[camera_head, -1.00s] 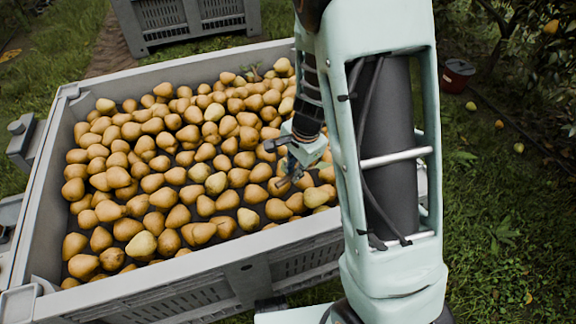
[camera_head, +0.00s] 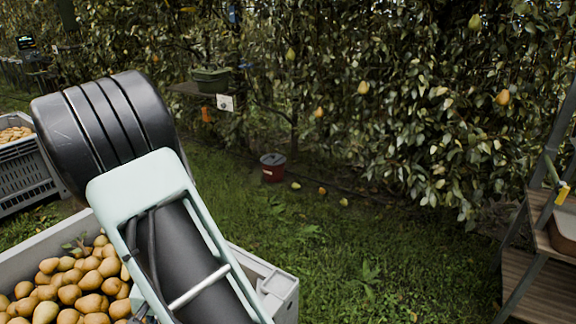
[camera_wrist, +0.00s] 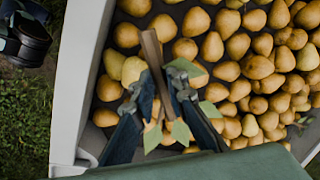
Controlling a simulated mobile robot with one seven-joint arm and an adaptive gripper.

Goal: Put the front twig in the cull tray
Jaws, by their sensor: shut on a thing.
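In the wrist view my gripper (camera_wrist: 168,98) is shut on a brown twig (camera_wrist: 152,52) with several green leaves. The twig is held above the pears, standing out past the fingertips. My gripper and this twig are hidden in the head view. Another leafy sprig (camera_head: 77,243) lies on the pears at the bin's far side in the head view. A green tray (camera_head: 211,82) stands on a small shelf by the trees, with a white card below it. I cannot read the card or tell whether this is the cull tray.
The pear bin (camera_head: 282,291) is below, full of pears (camera_head: 75,284). A red bucket (camera_head: 272,168) and a few fallen pears are on the grass. Open grass lies between.

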